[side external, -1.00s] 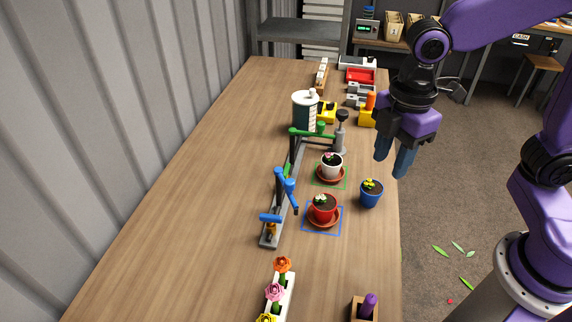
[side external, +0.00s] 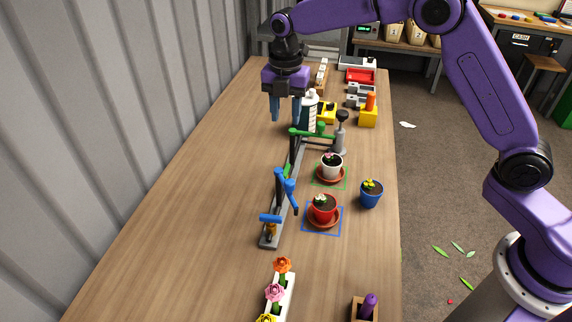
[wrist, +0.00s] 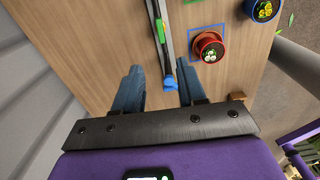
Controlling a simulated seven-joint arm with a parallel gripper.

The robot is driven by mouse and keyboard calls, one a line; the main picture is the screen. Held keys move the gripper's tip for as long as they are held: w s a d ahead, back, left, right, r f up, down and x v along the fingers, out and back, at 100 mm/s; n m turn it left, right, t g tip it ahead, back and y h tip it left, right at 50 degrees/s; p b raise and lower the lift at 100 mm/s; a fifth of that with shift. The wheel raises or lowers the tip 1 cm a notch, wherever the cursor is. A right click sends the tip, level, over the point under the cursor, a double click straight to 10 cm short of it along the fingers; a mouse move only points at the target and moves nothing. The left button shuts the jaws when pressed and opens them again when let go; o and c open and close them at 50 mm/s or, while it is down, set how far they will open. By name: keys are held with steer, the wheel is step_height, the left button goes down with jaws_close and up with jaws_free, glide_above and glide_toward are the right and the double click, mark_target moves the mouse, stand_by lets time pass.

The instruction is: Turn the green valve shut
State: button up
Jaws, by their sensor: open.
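The green valve (side external: 301,132) sits on a dark post of the grey rail, its green arm reaching right, with a green knob near it. In the side view my gripper (side external: 286,110) hangs high, fingers down and apart, in line with the space left of the green valve; its exact height is unclear. In the wrist view my gripper (wrist: 160,80) is open with nothing held.
A blue valve (side external: 281,178) stands at the rail's near end. A red pot (side external: 323,207), a white pot (side external: 331,168) and a blue pot (side external: 371,195) stand right of the rail. A white and dark canister (side external: 308,112) stands behind. The table's left side is clear.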

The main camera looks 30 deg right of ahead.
mark_target(286, 169)
step_height(286, 169, down, 17)
steer(key=shift+r, duration=0.2)
stand_by(0.3)
jaws_close()
